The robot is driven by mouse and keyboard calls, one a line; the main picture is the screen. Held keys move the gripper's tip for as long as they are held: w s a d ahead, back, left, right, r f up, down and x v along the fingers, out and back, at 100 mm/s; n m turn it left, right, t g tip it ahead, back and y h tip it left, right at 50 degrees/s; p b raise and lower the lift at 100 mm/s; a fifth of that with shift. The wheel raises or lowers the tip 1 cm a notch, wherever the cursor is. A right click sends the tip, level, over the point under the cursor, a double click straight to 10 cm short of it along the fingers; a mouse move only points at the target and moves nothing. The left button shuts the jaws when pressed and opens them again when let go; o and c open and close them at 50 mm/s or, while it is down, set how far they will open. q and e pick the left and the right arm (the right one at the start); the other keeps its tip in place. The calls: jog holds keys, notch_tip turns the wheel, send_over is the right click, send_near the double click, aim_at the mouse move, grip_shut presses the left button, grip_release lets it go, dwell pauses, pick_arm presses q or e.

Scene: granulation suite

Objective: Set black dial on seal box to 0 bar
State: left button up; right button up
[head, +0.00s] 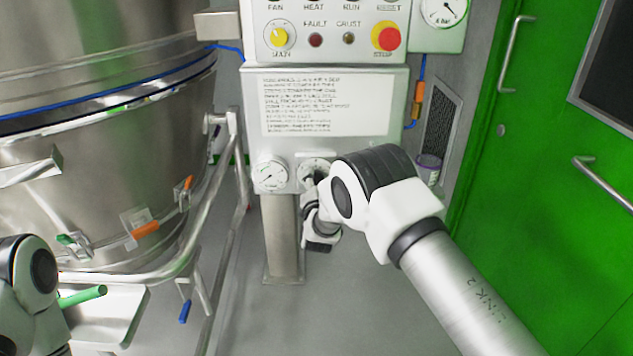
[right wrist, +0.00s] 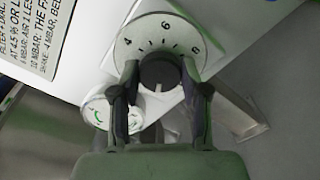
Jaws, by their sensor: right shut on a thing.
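I cannot read where the dial points. A part of my left arm shows at the lower left; its gripper is not visible.
A small white gauge (head: 269,175) sits just left of the dial. Above is a control panel (head: 340,15) with a yellow switch and a red stop button (head: 388,37). A large steel vessel (head: 100,190) with a tubular frame fills the left. A green door (head: 540,200) is at right.

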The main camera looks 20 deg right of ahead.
jog(key=o, duration=1.1)
jog(key=shift+o, duration=0.2)
jog(key=v, duration=1.2)
